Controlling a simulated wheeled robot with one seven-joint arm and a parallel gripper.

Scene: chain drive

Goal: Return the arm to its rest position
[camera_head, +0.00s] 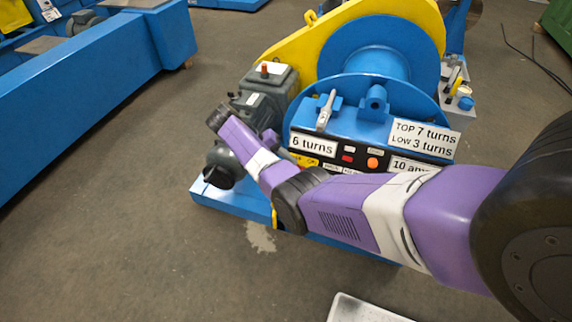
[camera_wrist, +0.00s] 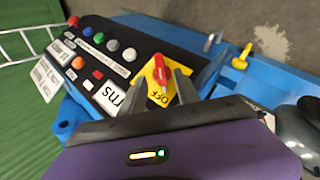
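My arm (camera_head: 350,210), purple and white, reaches from the right across the front of the blue winch machine (camera_head: 365,125). In the head view my gripper is mostly hidden behind the arm, near the panel's left end. In the wrist view my gripper (camera_wrist: 163,88) shows two grey fingers standing apart. A red rotary switch (camera_wrist: 160,70) on a yellow plate marked OFF (camera_wrist: 158,92) appears between the fingertips. I cannot tell whether the fingers touch it. No held object shows.
The black control panel (camera_wrist: 118,62) has several coloured buttons and white labels. A yellow T-handle (camera_wrist: 242,58) sits on the blue frame. A long blue bench (camera_head: 80,95) stands at left, with open floor (camera_head: 130,240) in front. A pale tray (camera_head: 360,310) shows at the bottom edge.

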